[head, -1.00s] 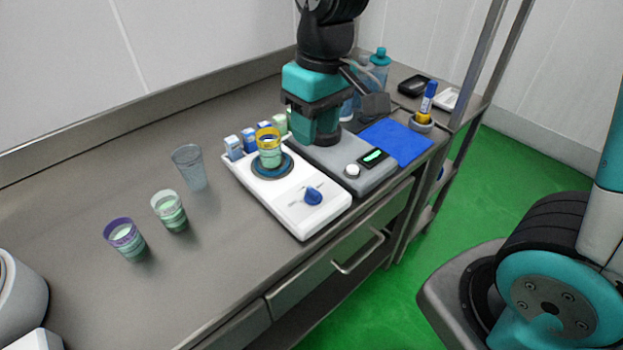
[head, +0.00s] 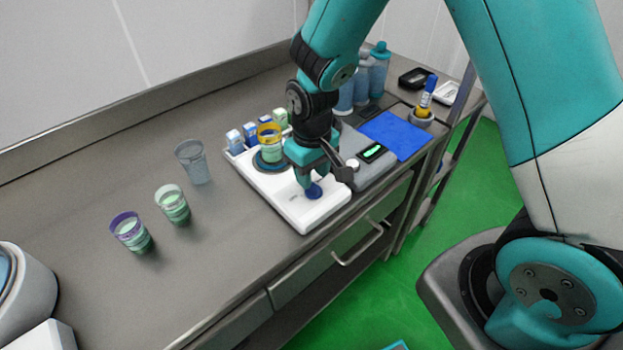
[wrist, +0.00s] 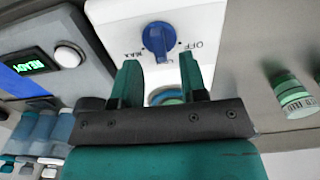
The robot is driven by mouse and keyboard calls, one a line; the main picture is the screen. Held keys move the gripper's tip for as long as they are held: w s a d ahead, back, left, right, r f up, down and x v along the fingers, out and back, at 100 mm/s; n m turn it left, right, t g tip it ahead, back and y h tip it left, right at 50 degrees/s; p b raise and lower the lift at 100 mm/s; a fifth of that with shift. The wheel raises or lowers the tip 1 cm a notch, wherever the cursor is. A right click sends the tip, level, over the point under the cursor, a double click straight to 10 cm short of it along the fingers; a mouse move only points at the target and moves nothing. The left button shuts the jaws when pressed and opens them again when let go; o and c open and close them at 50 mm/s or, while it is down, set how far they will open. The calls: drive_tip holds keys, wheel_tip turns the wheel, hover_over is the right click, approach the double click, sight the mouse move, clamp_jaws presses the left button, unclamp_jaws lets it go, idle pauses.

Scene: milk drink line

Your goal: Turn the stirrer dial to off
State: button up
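The stirrer dial is a blue knob (wrist: 160,38) on the front of the white stirrer (head: 305,215). In the wrist view the word MAX is to its left and OFF to its right. Its handle runs roughly up and down between the two words, slanting slightly. My gripper (wrist: 159,64) is open, with its teal fingertips apart just below the knob in that view and nothing between them. In the head view my gripper (head: 310,178) is low over the stirrer, close to the knob (head: 314,191), and partly covers it.
A cup with a yellow rim (head: 269,142) stands on the stirrer's round plate, behind my gripper. A grey device (head: 371,176) with a lit display reading READY is to the right. A clear cup (head: 194,162) and two striped cups (head: 173,205) (head: 131,232) stand left.

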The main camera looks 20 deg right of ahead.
sight(314, 189)
drive_tip(key=shift+f, duration=1.5)
drive_tip(key=shift+c, duration=0.4)
clamp_jaws()
drive_tip(key=shift+n, duration=0.3)
drive_tip(key=n, duration=0.5)
drive_tip(key=shift+a+n, duration=0.15)
drive_tip(key=shift+n, duration=0.15)
drive_tip(key=n, duration=0.5)
drive_tip(key=shift+s+n, duration=0.15)
drive_tip(key=shift+n, duration=0.15)
